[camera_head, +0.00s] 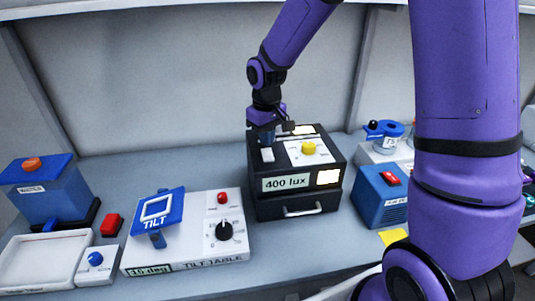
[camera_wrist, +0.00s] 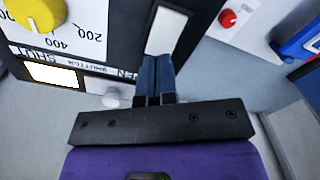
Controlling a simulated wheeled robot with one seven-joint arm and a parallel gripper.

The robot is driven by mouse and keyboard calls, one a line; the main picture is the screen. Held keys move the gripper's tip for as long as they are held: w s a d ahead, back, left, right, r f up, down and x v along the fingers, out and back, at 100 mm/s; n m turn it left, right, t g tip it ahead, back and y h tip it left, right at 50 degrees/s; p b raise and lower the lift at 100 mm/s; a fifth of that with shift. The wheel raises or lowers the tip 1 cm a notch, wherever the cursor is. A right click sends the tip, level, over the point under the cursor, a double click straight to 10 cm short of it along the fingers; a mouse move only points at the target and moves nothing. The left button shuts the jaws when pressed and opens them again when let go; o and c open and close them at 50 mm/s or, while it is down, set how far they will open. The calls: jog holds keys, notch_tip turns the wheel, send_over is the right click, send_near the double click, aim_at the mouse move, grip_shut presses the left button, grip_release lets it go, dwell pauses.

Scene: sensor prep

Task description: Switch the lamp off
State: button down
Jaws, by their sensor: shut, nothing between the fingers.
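The lamp is a black box (camera_head: 257,208) with a "400 lux" label, a yellow knob (camera_head: 309,148) and a drawer-like handle. My gripper (camera_head: 266,142) is shut and empty, pointing down over the switch. In the wrist view its blue fingers (camera_wrist: 160,62) meet at the switch's near end. I cannot tell whether they touch it.
A tilt table (camera_head: 190,257) with a black dial and red button stands left of the lamp. A blue box (camera_head: 378,207) with a red switch stands close on its right. Farther left are a blue unit (camera_head: 48,193) and a white tray (camera_head: 45,262).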

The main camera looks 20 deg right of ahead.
aim_at(267, 150)
jog(key=shift+f, duration=1.3)
dwell(1.3)
jog(key=shift+r, duration=3.45)
jog(key=shift+r, duration=0.1)
jog(key=shift+s+d+r, duration=0.1)
jog(key=shift+s+r, duration=0.05)
jog(key=shift+r, duration=0.1)
jog(key=s+d+r+m+t, duration=0.2)
jog(key=s+d+r, duration=0.2)
jog(key=s+r, duration=0.7)
jog(key=s+d+r+m+t, duration=0.1)
jog(key=s+r, duration=0.1)
jog(key=s, duration=0.6)
jog(key=s+d+r+t, duration=0.1)
jog(key=s+r+t, duration=0.1)
jog(key=s, duration=0.5)
jog(key=shift+s+d+r+m, duration=0.35)
jog(key=shift+m, duration=0.05)
